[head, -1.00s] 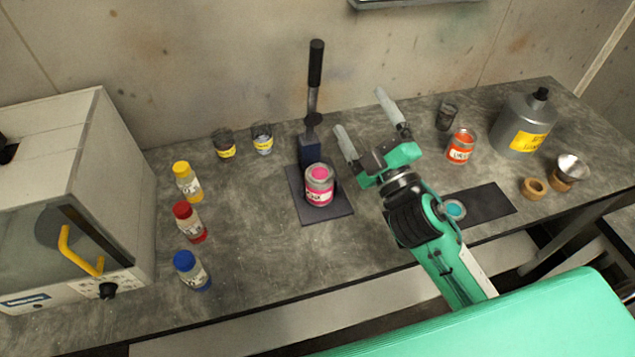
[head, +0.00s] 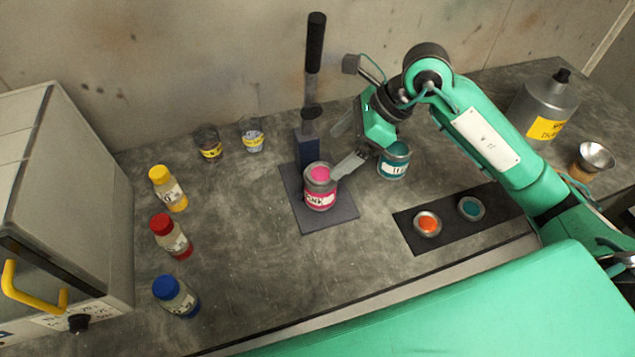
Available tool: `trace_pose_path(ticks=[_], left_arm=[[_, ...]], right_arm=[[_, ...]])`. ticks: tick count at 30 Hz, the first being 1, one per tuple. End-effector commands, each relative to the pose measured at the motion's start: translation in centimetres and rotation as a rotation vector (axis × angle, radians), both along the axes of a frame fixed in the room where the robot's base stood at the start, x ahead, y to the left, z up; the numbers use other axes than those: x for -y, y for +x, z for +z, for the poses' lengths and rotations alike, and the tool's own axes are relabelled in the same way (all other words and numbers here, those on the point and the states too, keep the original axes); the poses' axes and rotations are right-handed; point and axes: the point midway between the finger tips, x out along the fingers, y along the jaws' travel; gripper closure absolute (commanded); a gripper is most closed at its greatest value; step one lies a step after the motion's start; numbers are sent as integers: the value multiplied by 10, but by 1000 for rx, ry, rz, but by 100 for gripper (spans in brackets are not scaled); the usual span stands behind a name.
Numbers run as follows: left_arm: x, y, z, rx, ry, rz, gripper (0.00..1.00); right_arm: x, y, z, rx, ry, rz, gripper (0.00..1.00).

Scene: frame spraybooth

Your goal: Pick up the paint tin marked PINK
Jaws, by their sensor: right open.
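The paint tin marked PINK (head: 320,198) stands upright on the dark base plate (head: 334,222) of a lever press, its pink top showing. My right gripper (head: 336,155) is open and empty just to the right of the tin and behind it, fingers pointing left. The nearer fingertip overlaps the tin's upper right edge in the picture; I cannot tell whether it touches. The farther finger is beside the press post. My left gripper is not in view.
The press lever (head: 314,60) rises behind the tin. A teal tin (head: 393,166) stands close under my right gripper. Yellow (head: 172,195), red (head: 174,242) and blue-capped (head: 177,298) bottles stand left. A dark mat (head: 447,238) holds orange and teal discs. The front middle is clear.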

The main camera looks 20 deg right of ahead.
Motion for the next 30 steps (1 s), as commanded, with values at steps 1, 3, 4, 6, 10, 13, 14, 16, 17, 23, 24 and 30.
trace_pose_path(ticks=[1,3,4,6,10,13,14,16,17,23,24,30], left_arm=[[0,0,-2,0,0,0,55],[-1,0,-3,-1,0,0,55],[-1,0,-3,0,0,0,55],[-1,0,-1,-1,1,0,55],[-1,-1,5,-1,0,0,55],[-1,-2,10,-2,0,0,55],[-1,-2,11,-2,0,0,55],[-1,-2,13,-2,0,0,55],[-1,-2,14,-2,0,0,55],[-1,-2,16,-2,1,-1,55],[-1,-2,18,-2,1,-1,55],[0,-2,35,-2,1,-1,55]], right_arm=[[10,3,-3,7,-52,-7,10],[19,6,-5,10,-101,-16,10],[21,6,-6,11,-114,-17,10],[22,8,-11,10,-130,-20,10],[11,10,-30,6,-133,-17,10],[1,14,-48,6,-131,-18,10],[-2,15,-53,6,-130,-17,10],[-7,17,-63,7,-129,-20,10],[-9,18,-67,7,-130,-20,10],[-16,21,-80,10,-130,-20,10],[-18,21,-82,9,-129,-19,10],[-32,21,-102,6,-127,-18,10]])
